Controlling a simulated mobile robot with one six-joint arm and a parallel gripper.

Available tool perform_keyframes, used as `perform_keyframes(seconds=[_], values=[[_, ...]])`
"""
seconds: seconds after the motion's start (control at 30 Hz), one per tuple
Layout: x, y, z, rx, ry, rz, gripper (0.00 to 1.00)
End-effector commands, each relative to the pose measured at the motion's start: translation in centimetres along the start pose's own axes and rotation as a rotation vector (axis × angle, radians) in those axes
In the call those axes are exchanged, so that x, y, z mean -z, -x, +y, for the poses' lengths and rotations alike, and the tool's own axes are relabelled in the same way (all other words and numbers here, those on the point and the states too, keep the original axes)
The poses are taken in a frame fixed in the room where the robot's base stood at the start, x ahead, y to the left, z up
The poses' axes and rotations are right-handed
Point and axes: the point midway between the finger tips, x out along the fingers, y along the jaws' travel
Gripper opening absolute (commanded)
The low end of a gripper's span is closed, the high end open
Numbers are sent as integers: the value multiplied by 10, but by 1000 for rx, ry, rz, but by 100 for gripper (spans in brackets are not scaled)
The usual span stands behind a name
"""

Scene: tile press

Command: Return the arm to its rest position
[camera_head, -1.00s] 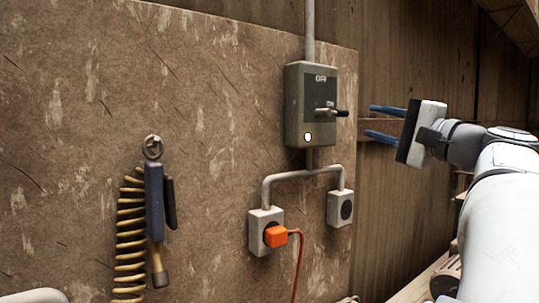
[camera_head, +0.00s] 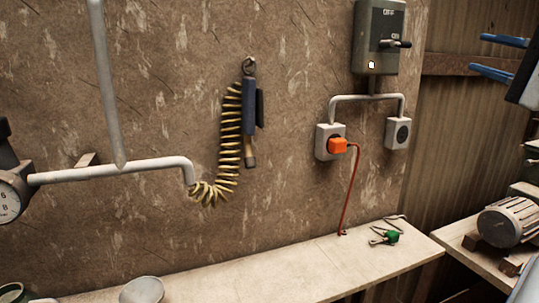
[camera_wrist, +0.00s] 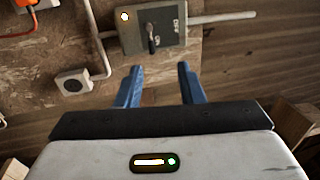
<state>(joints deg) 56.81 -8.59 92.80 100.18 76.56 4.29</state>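My gripper (camera_head: 477,52) is at the right edge of the head view, mostly cut off, with two blue fingers apart and nothing between them. The wrist view also shows my gripper (camera_wrist: 159,68) open and empty. A grey switch box (camera_head: 365,52) with a black lever (camera_head: 395,43) is on the wall left of the fingers, with a clear gap between. In the wrist view the switch box (camera_wrist: 170,42) is beyond the fingertips. A small light on the box glows white.
An orange plug (camera_head: 338,146) with a red cord sits in the left socket; the right socket (camera_head: 398,133) is empty. A coiled yellow hose (camera_head: 230,135) hangs on the wall. A pale bench (camera_head: 270,272) runs below. A motor (camera_head: 508,222) stands at right.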

Motion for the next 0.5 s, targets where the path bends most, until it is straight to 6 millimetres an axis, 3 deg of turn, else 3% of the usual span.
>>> perform_keyframes(seconds=[0.27,0.5], values=[[-23,-21,53,-176,-12,-33,35],[-62,-35,122,-402,7,-98,35]])
